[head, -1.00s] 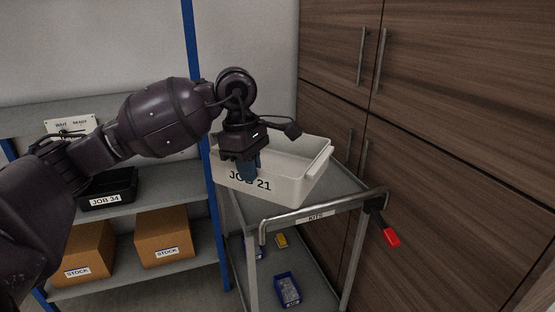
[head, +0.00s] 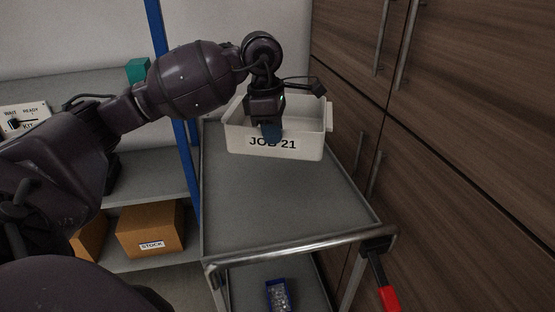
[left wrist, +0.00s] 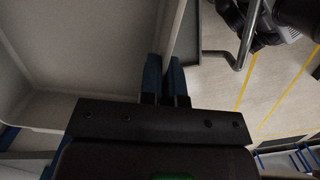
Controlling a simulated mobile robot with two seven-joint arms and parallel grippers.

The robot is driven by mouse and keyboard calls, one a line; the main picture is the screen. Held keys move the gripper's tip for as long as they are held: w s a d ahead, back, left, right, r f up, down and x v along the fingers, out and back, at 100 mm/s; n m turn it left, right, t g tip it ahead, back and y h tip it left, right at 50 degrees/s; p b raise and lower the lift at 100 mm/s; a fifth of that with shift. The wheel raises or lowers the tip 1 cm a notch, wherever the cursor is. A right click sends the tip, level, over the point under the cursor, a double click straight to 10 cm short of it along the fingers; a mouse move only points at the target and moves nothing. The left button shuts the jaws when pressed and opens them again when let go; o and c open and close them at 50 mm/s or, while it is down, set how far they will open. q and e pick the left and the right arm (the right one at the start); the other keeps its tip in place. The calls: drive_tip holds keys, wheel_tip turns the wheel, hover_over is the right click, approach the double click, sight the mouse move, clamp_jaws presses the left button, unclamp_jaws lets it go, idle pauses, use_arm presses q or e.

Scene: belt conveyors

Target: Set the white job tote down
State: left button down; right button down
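The white job tote (head: 308,146), marked JOB 21, is upright over the far end of the grey cart top (head: 270,195). My left gripper (head: 271,133) comes down on the tote's near wall above the label, with blue fingers partly covering the lettering. In the left wrist view the blue fingertips (left wrist: 164,82) stand on either side of the tote wall (left wrist: 173,30), shut on it. The tote looks empty where its inside shows. I cannot tell whether its base touches the cart top. My right gripper is not in view.
A blue bin (head: 278,296) is on the lower deck. Wooden cabinets (head: 440,130) stand close on the right, shelves with cardboard boxes (head: 150,230) on the left.

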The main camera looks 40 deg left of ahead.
sight(265, 156)
use_arm(q)
wheel_tip(265, 156, down, 20)
drive_tip(key=shift+r+b, duration=0.1)
drive_tip(key=shift+b, duration=0.35)
idle(0.4)
drive_tip(key=shift+f, duration=0.2)
drive_tip(key=c, duration=1.3)
unclamp_jaws()
drive_tip(key=shift+r, duration=0.15)
drive_tip(key=r, duration=0.4)
drive_tip(key=a+r, duration=0.1)
drive_tip(key=r, duration=0.7)
drive_tip(key=shift+s+a, duration=0.15)
drive_tip(key=shift+s, duration=0.25)
